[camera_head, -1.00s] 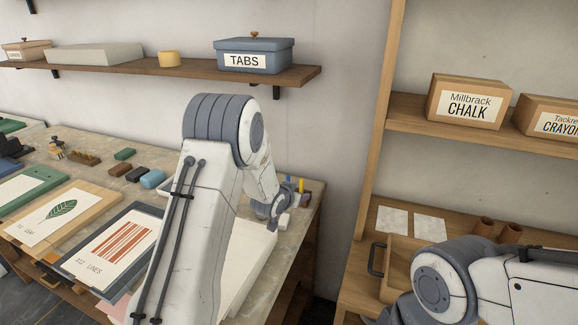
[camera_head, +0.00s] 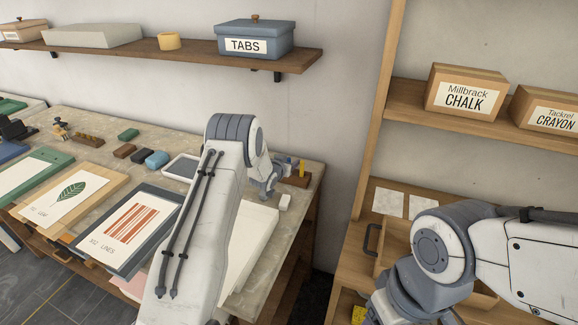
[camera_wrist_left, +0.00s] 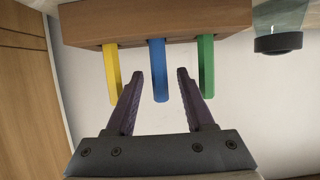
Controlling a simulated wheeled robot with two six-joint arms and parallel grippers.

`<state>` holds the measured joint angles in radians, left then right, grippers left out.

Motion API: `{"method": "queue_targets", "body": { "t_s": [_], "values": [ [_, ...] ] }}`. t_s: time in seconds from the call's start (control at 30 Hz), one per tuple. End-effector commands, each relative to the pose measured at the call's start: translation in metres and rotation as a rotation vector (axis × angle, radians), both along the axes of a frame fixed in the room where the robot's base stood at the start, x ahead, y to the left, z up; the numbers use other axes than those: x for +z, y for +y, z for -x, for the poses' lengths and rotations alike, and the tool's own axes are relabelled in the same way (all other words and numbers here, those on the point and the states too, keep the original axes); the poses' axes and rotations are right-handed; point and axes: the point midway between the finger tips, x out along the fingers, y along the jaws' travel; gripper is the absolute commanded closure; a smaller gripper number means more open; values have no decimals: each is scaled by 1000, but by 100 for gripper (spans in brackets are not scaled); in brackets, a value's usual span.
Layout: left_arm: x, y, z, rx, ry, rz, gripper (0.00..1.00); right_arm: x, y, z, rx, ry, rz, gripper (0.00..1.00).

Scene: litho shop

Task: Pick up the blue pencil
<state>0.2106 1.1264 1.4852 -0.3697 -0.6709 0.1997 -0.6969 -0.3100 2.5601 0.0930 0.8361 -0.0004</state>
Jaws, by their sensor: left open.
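In the left wrist view, the blue pencil (camera_wrist_left: 158,72) sticks out of a wooden block (camera_wrist_left: 155,22), between a yellow pencil (camera_wrist_left: 112,72) and a green pencil (camera_wrist_left: 205,66). My left gripper (camera_wrist_left: 159,74) is open, and its two purple fingertips appear on either side of the blue pencil. In the head view, the left gripper (camera_head: 272,184) is at the far right end of the workbench, beside the wooden block (camera_head: 297,181). The yellow pencil (camera_head: 301,168) shows there; the blue one is hidden or too small. My right arm shows, but its gripper does not.
A clear jar with a dark end (camera_wrist_left: 278,42) stands beside the block. A small white object (camera_head: 285,201) lies near the bench edge. Framed prints (camera_head: 128,232) cover the bench's left. A shelf with the TABS box (camera_head: 253,42) hangs above. An open wooden drawer box is at right.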

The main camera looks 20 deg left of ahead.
Motion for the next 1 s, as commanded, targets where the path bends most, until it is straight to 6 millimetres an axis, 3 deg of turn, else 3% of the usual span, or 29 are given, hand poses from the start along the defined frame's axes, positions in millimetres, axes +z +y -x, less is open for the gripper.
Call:
{"method": "queue_targets", "body": {
  "t_s": [0.2, 0.53, 0.57, 0.67, 0.7, 1.0],
  "values": [
    [-8, 0, -21, 0, 0, 0, 46, 7, 0, 0, 0, 0, 0, 36],
    [-9, 0, -25, 1, 0, 0, 46, 7, 0, 0, 0, 0, 0, 36],
    [-9, 0, -25, 1, 0, 0, 54, 7, 0, 0, 0, 0, 0, 36],
    [-9, 0, -25, 1, 0, 0, 92, 7, 0, 0, 0, 0, 0, 36],
    [-9, 0, -25, 1, 0, 0, 100, 7, 0, 0, 0, 0, 0, 36],
    [-9, 0, -24, 1, -1, 0, 100, 7, 0, 0, 0, 0, 0, 36]
  ]
}}
